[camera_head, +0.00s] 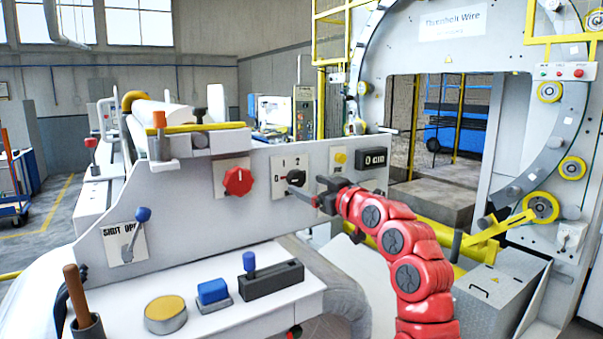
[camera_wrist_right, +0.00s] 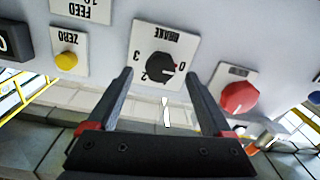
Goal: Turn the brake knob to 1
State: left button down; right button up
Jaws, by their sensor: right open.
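The black brake knob (camera_head: 295,178) sits on a white plate with the digits 0, 1 and 2 visible in the head view. In the right wrist view the knob (camera_wrist_right: 160,68) appears upside down under the word BRAKE, with 0, 2 and 3 readable. Its small red mark points toward the 0 side. My right gripper (camera_head: 306,192) is open in front of the plate. In the wrist view its two dark fingers (camera_wrist_right: 160,74) stand apart, one on each side of the knob in the picture. I cannot tell whether they touch it. My left gripper is not in view.
A red knob (camera_head: 238,181) is left of the brake plate. A yellow button (camera_head: 340,157) and a black counter (camera_head: 372,158) are right of it. Below, the white console holds a yellow button (camera_head: 165,312), a blue button (camera_head: 213,291) and a blue-topped lever (camera_head: 250,263).

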aim_at(299, 181)
jog(key=shift+p+x, duration=0.7)
jog(key=shift+x, duration=1.3)
grip_shut()
